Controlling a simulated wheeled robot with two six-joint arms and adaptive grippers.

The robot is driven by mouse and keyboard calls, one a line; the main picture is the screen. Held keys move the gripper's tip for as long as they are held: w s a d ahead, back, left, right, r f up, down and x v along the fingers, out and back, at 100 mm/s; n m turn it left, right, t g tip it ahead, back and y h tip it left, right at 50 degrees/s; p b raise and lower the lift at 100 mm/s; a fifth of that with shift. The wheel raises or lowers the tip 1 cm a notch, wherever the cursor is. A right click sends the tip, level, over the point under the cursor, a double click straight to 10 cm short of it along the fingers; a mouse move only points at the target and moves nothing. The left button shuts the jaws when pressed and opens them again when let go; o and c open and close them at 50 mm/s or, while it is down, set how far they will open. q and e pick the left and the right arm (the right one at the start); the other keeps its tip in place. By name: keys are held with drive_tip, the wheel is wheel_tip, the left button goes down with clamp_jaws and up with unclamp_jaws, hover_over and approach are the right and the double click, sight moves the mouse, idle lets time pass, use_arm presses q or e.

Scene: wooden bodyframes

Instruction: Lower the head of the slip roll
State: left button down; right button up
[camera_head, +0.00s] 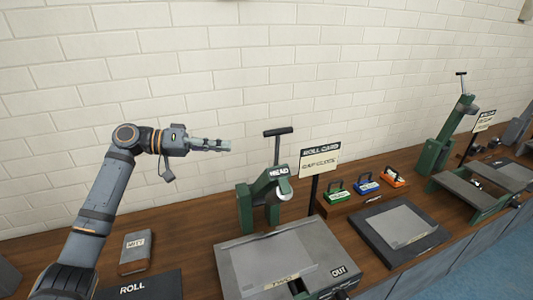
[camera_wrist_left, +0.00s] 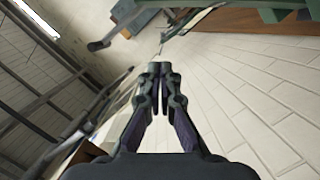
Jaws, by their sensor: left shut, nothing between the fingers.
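The slip roll is a green machine standing on the wooden bench in the head view. Its green head (camera_head: 268,186) carries a label that seems to read "HEAD". A dark T-shaped handle (camera_head: 278,132) stands up from the head. My left gripper (camera_head: 226,145) is shut and empty, in the air left of the handle and a little lower than its crossbar, apart from it. In the left wrist view the closed fingers (camera_wrist_left: 160,68) point toward green and dark machine parts (camera_wrist_left: 130,12) at the top. My right gripper is in neither view.
A grey plate (camera_head: 270,262) lies in front of the slip roll. A "ROLL CARD" sign (camera_head: 320,158) and several small coloured blocks stand to its right. A brown book-like block (camera_head: 135,252) lies at left. Another green machine (camera_head: 440,140) stands further right. The pale brick wall is behind.

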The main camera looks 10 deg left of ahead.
sight(274, 167)
use_arm(q)
drive_tip(key=s+d+r, duration=0.1)
drive_tip(key=s+r, duration=0.1)
drive_tip(key=s, duration=0.2)
drive_tip(key=w+a+f+p+x, duration=0.15)
drive_tip(key=p+x, duration=0.35)
drive_tip(key=x, duration=0.5)
drive_tip(key=shift+s+d+f+p, duration=0.4)
drive_tip(key=shift+s+d+f, duration=0.15)
drive_tip(key=shift+s, duration=0.25)
drive_tip(key=shift+s+d+f+p, duration=0.45)
drive_tip(key=shift+s+d, duration=0.1)
drive_tip(key=shift+s, duration=0.25)
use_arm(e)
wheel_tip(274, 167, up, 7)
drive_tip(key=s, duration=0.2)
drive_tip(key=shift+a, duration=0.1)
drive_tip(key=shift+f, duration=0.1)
